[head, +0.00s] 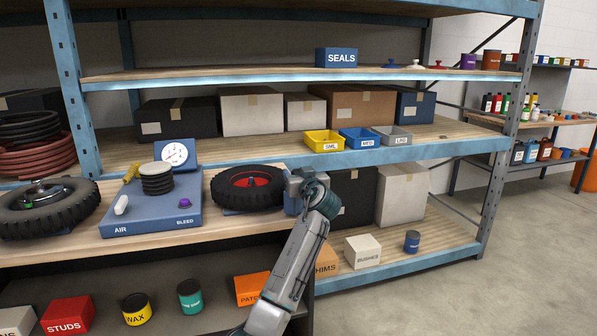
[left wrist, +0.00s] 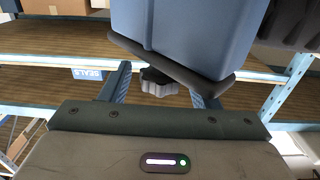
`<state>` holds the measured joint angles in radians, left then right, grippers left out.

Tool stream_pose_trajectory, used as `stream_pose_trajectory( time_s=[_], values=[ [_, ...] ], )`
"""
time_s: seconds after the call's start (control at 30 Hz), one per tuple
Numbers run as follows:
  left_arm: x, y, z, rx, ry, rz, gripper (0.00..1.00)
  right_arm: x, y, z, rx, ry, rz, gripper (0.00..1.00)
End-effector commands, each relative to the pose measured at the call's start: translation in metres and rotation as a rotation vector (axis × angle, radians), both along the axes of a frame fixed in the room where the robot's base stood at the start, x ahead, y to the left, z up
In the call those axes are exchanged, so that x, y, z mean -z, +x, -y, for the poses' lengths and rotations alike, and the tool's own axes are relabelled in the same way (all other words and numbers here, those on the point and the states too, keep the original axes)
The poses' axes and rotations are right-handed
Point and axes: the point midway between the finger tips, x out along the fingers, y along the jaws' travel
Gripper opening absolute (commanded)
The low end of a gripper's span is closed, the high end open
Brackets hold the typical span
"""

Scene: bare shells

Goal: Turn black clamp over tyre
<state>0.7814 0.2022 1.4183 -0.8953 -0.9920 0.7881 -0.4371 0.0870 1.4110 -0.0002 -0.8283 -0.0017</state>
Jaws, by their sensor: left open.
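The tyre with a red hub (head: 248,187) lies flat on a blue stand at the right end of the workbench shelf. My left gripper (head: 296,186) is at its right side, by a blue block. In the left wrist view, the black clamp (left wrist: 172,60) shows as a dark bar across the lower end of that blue block (left wrist: 190,28), with a dark knob (left wrist: 158,83) below it. The knob sits between the open fingers of my left gripper (left wrist: 158,88); I cannot tell whether they touch it. The ridged tyre edge (left wrist: 296,22) is at the upper right. The right gripper is out of view.
A blue board (head: 150,212) with a gauge (head: 175,155) stands left of the tyre. Another tyre (head: 45,207) lies at the far left. Yellow, blue and grey bins (head: 324,141) sit on the shelf above. Boxes (head: 403,193) stand behind my arm.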

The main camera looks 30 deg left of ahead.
Motion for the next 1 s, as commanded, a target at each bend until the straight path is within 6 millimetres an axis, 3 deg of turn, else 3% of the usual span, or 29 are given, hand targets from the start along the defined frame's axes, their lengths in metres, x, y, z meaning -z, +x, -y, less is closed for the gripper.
stream_pose_trajectory(
  time_s=[0.37, 0.67, 0.9, 1.0],
  values=[
    [0.000, 0.005, -0.006, 0.000, -0.001, 0.001, 0.56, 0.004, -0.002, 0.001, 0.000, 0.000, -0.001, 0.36],
    [0.000, 0.004, -0.005, 0.000, 0.000, 0.000, 0.00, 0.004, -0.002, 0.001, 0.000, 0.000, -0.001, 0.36],
    [0.001, 0.005, -0.005, -0.004, 0.000, 0.000, 0.00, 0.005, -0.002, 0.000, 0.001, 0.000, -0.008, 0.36],
    [0.002, 0.007, -0.005, -0.012, 0.000, 0.000, 0.00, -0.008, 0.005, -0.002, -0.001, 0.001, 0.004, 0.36]
  ],
)
